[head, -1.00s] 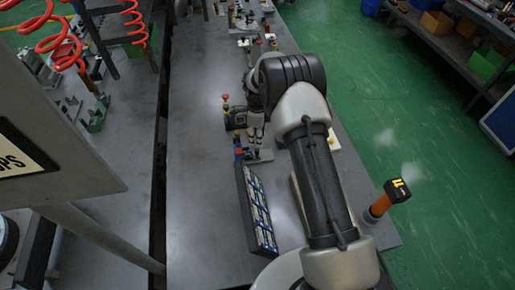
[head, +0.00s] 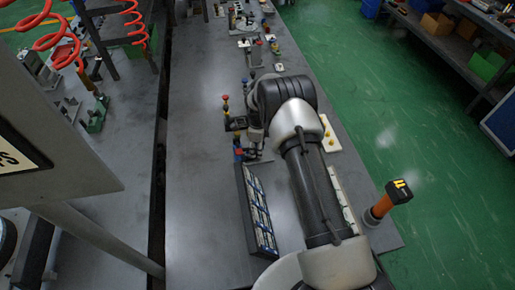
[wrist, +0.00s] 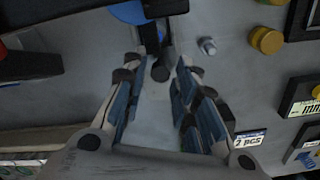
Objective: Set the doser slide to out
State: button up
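My gripper (wrist: 157,84) is open, with its two fingers apart in the wrist view. A dark round-ended knob (wrist: 161,70) on a dark bar shows between the fingertips; it may be the doser slide's handle, but no name on it is readable. I cannot tell whether either finger touches it. A blue rounded part (wrist: 128,12) lies beyond, at the top of the wrist view. In the head view my gripper (head: 256,150) is low over the bench beside a small blue and red device (head: 238,153), mostly hidden by my arm.
A black tray of labelled packs (head: 258,215) lies nearer on the bench (head: 200,200). A black device with a red knob (head: 233,120) stands to the left. A pale plate with yellow knobs (head: 328,135) is to the right.

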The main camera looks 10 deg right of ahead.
grip_shut()
dwell(0.3)
jog(key=d+b, duration=0.2)
jog(key=d, duration=0.3)
jog(key=shift+d, duration=0.35)
jog(key=shift+o, duration=0.6)
grip_release()
jog(key=shift+d, duration=0.1)
jog(key=shift+o, duration=0.9)
